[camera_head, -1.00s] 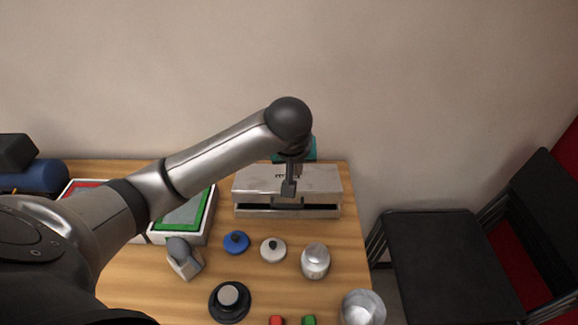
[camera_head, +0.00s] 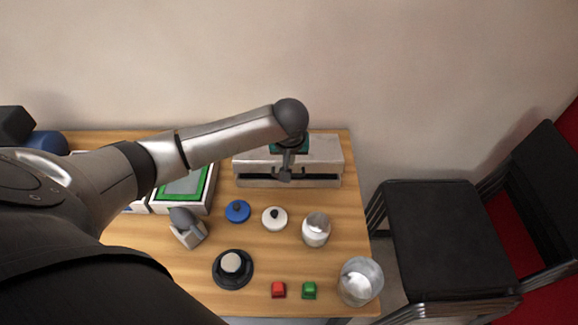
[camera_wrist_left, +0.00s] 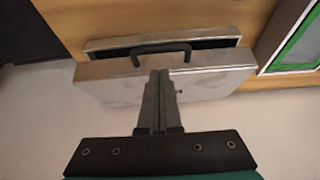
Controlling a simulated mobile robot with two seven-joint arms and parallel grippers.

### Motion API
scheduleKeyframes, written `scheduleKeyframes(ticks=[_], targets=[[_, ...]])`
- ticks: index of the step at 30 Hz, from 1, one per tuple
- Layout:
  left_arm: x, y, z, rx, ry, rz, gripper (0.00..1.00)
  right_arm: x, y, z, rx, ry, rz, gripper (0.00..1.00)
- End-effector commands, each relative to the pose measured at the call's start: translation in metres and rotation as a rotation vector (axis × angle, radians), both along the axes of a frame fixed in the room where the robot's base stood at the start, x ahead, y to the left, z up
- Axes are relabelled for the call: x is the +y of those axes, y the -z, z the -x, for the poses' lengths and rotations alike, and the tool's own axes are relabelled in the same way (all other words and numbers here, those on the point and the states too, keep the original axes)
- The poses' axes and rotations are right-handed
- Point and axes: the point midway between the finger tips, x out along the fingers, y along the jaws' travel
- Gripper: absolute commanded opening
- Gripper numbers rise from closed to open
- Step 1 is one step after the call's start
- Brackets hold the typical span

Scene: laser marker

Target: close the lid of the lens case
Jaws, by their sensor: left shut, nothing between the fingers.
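The lens case (camera_head: 325,160) is a silver metal box at the back right of the table. Its lid is nearly down, with a dark gap along the front between lid and base. In the left wrist view the lid (camera_wrist_left: 215,78) shows with a dark handle (camera_wrist_left: 160,50) at its front edge. My left gripper (camera_head: 285,176) is shut and empty, over the lid near the handle. Its fingers (camera_wrist_left: 158,76) show together against the lid in the left wrist view; whether they touch it I cannot tell. My right gripper is not in view.
A blue knob (camera_head: 237,211), a white knob (camera_head: 274,218), a metal jar (camera_head: 316,230) and a glass (camera_head: 360,281) stand in front of the case. Red (camera_head: 278,290) and green (camera_head: 309,290) buttons sit near the front edge. A green-framed tray (camera_head: 208,190) is left of the case.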

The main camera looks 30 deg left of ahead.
Motion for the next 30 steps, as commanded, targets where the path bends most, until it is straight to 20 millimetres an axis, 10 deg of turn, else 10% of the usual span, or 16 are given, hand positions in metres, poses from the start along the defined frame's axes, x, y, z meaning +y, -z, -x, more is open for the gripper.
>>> scheduleKeyframes(ticks=[30], targets=[[-0.014,0.06,0.023,0.0,-0.003,0.001,0.0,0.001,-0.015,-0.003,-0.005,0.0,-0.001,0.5]])
